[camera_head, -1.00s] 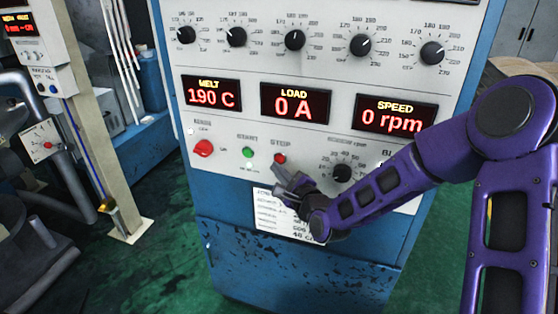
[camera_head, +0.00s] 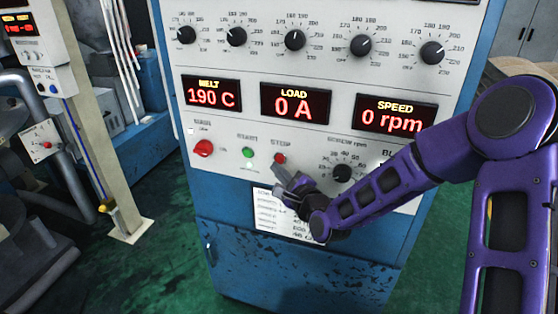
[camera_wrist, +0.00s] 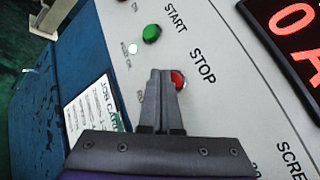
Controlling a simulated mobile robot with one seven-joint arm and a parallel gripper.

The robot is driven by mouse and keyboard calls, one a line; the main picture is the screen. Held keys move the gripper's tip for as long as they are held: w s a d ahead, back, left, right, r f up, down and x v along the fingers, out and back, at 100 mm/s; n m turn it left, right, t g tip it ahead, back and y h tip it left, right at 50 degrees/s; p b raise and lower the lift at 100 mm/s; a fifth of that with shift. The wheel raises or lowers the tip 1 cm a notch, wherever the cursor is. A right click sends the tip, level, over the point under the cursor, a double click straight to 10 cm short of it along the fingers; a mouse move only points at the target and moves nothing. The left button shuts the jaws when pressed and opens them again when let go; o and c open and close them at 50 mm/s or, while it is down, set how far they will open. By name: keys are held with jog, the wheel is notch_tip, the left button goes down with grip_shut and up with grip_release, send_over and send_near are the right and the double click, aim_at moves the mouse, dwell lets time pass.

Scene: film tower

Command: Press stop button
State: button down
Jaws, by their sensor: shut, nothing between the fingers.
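The red stop button (camera_head: 279,159) sits on the grey control panel under the STOP label, right of the green start button (camera_head: 248,153). My gripper (camera_head: 278,170) is shut and empty, its fingertips just below the stop button. In the wrist view the shut fingertips (camera_wrist: 160,72) overlap the left edge of the red button (camera_wrist: 178,79) and partly hide it. I cannot tell whether they touch it. The green button (camera_wrist: 151,33) shows above it there. The displays read 190 C, 0 A and 0 rpm (camera_head: 394,117).
A red main switch (camera_head: 203,148) is at the panel's left, and a black screw-speed knob (camera_head: 342,173) is to the right of my gripper. A white job card (camera_head: 275,210) hangs below. A beige post (camera_head: 105,150) stands left of the cabinet.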

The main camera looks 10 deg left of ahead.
jog(key=shift+w, duration=0.1)
dwell(0.6)
jog(key=shift+w, duration=0.35)
jog(key=shift+w, duration=0.35)
dwell(0.8)
jog(key=shift+s, duration=0.75)
jog(key=shift+s+a, duration=0.15)
jog(key=shift+s, duration=2.4)
